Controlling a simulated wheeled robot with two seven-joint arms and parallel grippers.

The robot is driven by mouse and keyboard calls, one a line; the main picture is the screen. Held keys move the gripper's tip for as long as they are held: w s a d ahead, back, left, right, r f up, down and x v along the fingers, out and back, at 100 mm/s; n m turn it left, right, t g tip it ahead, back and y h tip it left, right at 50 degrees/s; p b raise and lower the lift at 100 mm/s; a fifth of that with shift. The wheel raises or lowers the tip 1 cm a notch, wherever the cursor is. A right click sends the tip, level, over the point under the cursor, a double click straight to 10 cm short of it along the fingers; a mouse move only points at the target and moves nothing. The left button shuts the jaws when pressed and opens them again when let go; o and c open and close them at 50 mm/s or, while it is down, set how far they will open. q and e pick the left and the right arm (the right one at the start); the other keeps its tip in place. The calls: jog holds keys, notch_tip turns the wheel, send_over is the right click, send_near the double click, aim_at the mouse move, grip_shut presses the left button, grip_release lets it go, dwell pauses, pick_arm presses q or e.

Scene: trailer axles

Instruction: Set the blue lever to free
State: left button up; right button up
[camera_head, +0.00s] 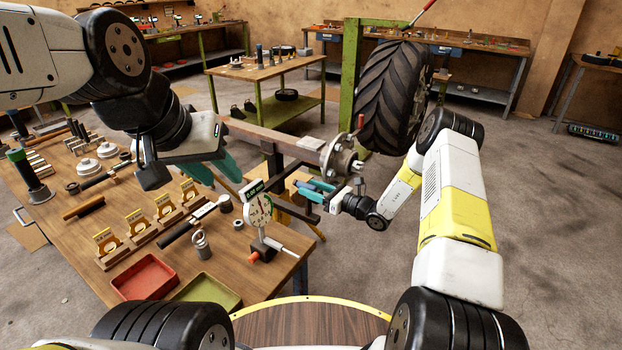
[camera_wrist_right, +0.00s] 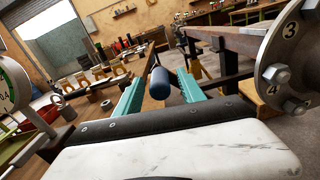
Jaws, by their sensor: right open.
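The blue lever's rounded knob (camera_wrist_right: 160,82) stands between the two teal fingers of my right gripper (camera_wrist_right: 159,88) in the right wrist view. The fingers are open, one on each side of it, and a gap shows on both sides. Its lower part is hidden behind the gripper body. In the head view my right gripper (camera_head: 312,190) is just below left of the wheel hub (camera_head: 340,158); blue and teal parts overlap there. My left gripper (camera_head: 217,168) hangs above the bench, its teal fingers apart and empty.
A dial gauge (camera_head: 257,206) stands at the bench (camera_head: 215,262) edge, left of my right gripper. A red-handled part (camera_head: 359,122) rises above the hub. A large tyre (camera_head: 392,98) hangs behind. A red tray (camera_head: 146,277) sits at the bench front.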

jog(key=shift+c, duration=0.2)
grip_shut()
dwell(1.1)
